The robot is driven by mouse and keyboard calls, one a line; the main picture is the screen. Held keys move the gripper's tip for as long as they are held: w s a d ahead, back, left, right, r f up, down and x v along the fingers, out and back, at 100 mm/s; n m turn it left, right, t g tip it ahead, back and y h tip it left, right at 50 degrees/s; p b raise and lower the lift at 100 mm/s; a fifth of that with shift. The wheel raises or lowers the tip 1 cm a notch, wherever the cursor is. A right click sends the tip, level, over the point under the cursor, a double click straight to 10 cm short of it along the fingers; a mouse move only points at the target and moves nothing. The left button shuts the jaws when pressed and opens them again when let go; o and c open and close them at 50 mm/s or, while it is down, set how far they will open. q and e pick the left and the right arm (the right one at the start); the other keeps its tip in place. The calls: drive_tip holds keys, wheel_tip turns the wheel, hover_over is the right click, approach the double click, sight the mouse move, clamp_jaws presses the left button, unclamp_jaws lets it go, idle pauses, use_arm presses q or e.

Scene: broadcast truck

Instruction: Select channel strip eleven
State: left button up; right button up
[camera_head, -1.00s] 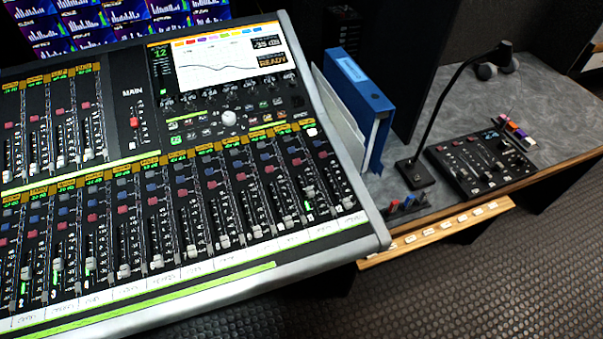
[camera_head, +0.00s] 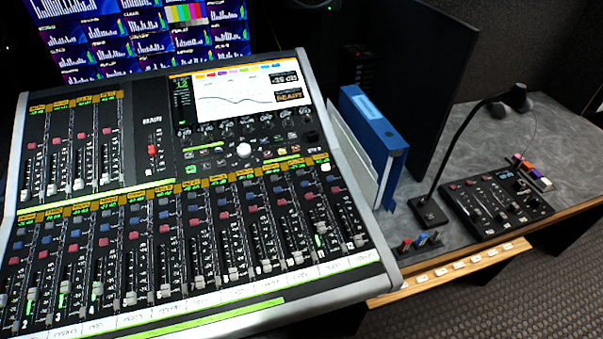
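The large mixing console (camera_head: 375,285) fills the left and middle of the view. Its lower bank holds a long row of channel strips (camera_head: 228,225) with faders, red and blue buttons and yellow-green labels. A shorter upper bank (camera_head: 78,150) sits at the back left. The console screen (camera_head: 236,96) shows a curve, a green "12" at its left and an orange "READY" at its right. Neither of my grippers is in view.
Blue and white binders (camera_head: 372,140) stand right of the console, beside a dark monitor (camera_head: 425,75). A gooseneck microphone (camera_head: 430,208) and a small control panel (camera_head: 495,202) occupy the grey desk (camera_head: 555,140). A wall of display screens (camera_head: 140,40) is behind.

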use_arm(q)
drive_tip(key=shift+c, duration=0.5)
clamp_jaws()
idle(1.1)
